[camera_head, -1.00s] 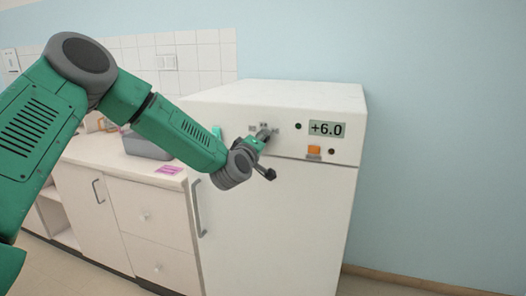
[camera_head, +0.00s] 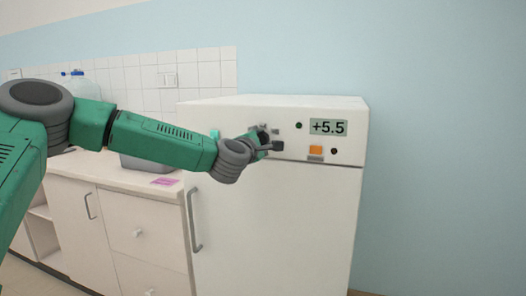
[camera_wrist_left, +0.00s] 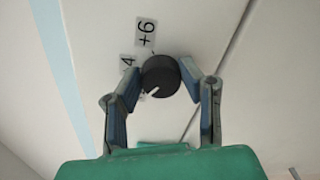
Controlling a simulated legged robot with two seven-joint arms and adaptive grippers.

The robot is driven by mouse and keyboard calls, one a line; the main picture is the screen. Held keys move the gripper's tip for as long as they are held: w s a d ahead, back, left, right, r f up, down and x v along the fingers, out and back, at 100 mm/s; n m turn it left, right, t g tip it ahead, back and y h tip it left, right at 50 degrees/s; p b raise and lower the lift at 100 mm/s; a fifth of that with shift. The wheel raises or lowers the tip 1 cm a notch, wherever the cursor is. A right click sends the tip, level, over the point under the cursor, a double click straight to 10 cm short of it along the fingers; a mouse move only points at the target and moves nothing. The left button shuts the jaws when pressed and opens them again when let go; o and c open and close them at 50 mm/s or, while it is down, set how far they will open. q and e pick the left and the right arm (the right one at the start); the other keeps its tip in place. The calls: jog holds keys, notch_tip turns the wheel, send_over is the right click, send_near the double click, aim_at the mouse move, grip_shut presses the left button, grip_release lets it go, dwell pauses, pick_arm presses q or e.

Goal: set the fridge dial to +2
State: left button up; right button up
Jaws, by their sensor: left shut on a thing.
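The fridge (camera_head: 285,215) is a white box, and its display (camera_head: 328,127) reads +5.5. The dial (camera_wrist_left: 160,76) is a round black knob with a white mark pointing to the lower left in the wrist view. Labels +6 (camera_wrist_left: 146,33) and a partly hidden 4 (camera_wrist_left: 126,64) stand beside it. My left gripper (camera_head: 270,140) is at the fridge's upper panel, its two fingers on either side of the dial and shut on it. The gripper hides most of the dial in the head view. My right gripper is not in view.
An orange switch (camera_head: 316,150) sits under the display. The fridge door handle (camera_head: 194,220) is below my left wrist. A counter (camera_head: 120,168) with a grey basin and a pink note (camera_head: 164,181) stands to the left. The wall to the right is clear.

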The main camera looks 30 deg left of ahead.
pick_arm(q)
jog(key=shift+a+f+n+b, duration=0.2)
jog(key=shift+f+n+b, duration=0.05)
jog(key=shift+n+b, duration=0.5)
jog(key=o, duration=1.1)
jog(key=shift+o, duration=0.2)
jog(key=shift+a, duration=0.1)
jog(key=shift+s, duration=0.1)
jog(key=v, duration=1.1)
jog(key=shift+s+f, duration=0.2)
jog(key=shift+s, duration=0.2)
